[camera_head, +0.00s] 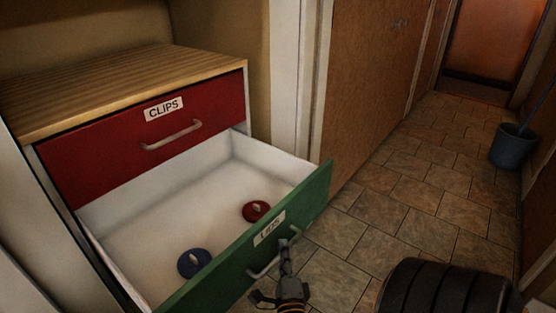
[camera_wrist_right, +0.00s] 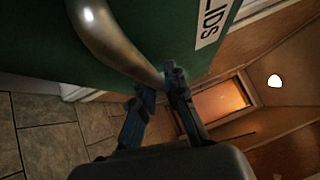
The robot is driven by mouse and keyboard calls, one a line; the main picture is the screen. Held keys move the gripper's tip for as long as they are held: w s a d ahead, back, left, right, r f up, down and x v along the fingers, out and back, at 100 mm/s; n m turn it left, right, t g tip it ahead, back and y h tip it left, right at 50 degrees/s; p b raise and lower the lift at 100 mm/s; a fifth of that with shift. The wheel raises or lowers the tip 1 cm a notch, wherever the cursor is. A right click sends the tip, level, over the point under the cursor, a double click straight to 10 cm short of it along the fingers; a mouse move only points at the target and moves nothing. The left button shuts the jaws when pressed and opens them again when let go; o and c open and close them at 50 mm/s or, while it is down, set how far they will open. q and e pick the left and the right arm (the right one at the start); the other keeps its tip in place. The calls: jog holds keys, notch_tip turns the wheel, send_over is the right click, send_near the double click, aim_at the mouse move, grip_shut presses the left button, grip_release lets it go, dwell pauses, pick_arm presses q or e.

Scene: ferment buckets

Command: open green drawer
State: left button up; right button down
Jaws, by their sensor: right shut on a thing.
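The green drawer (camera_head: 222,269), labelled "LIDS", is pulled well out below the red drawer. Its white inside shows, with a red lid (camera_head: 256,211) and a blue lid (camera_head: 194,262) lying on its floor. My right gripper (camera_head: 286,250) is at the drawer's front, shut on its metal handle (camera_head: 262,270) near the right end. In the right wrist view the handle (camera_wrist_right: 108,42) curves down to the fingers of my right gripper (camera_wrist_right: 158,92), in front of the green face. My left gripper is not in view.
The red "CLIPS" drawer (camera_head: 120,148) above is closed, under a wooden top (camera_head: 110,85). A brown door (camera_head: 365,75) stands right of the cabinet. Tiled floor (camera_head: 420,185) runs clear down the corridor to a bucket (camera_head: 511,150) at the right wall.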

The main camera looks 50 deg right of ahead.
jog(key=shift+f, duration=0.1)
jog(key=c, duration=1.4)
grip_release()
jog(key=shift+o, duration=0.2)
jog(key=v, duration=1.2)
